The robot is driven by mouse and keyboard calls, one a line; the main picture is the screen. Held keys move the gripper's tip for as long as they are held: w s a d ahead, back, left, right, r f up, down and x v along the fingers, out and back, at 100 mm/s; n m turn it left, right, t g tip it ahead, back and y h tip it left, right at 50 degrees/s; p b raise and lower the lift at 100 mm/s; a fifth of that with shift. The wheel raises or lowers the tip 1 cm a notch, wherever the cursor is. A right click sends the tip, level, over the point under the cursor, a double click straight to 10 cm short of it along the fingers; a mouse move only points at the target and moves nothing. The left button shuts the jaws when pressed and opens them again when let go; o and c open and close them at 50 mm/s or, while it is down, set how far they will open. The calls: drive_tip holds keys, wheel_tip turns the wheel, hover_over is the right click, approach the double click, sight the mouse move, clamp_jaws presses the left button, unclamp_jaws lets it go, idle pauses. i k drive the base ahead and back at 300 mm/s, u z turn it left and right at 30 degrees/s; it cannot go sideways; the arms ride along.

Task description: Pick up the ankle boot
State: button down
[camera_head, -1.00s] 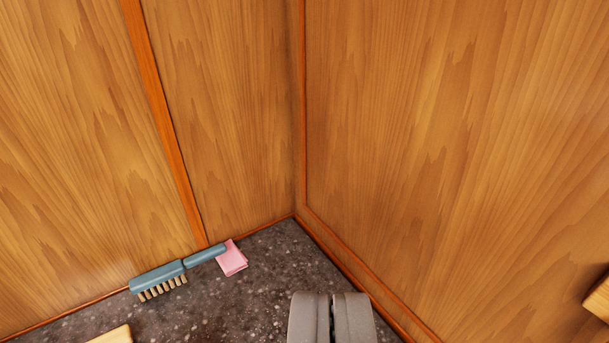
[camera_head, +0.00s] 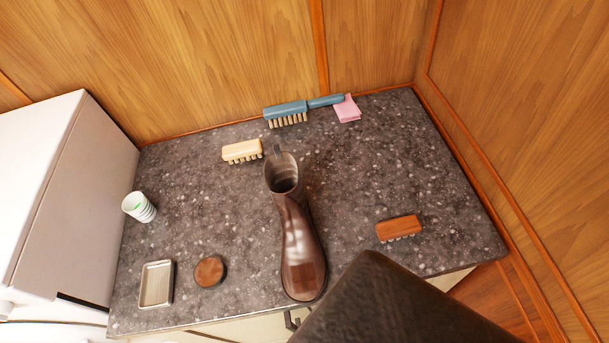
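The brown ankle boot (camera_head: 296,243) stands on the speckled dark grey counter (camera_head: 355,165), near its front edge. Its open top (camera_head: 283,173) faces up towards the camera, with a pull tab at the back rim. The toe points towards the front edge. I cannot make out my gripper in the present view. A large dark shape (camera_head: 395,305) fills the bottom right and hides part of the counter's front edge; I cannot tell what it is. Nothing visible touches the boot from above.
A cream brush (camera_head: 242,151) lies close behind the boot, left. A blue-handled brush (camera_head: 287,110) and pink cloth (camera_head: 347,109) lie at the back. A brown brush (camera_head: 399,228) is right. A round tin (camera_head: 210,271), metal tray (camera_head: 157,284), cup (camera_head: 139,206) and white box (camera_head: 75,195) are left.

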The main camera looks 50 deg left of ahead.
sight(304, 269)
drive_tip(key=z, duration=0.05)
drive_tip(key=k, duration=1.25)
drive_tip(key=u, duration=0.65)
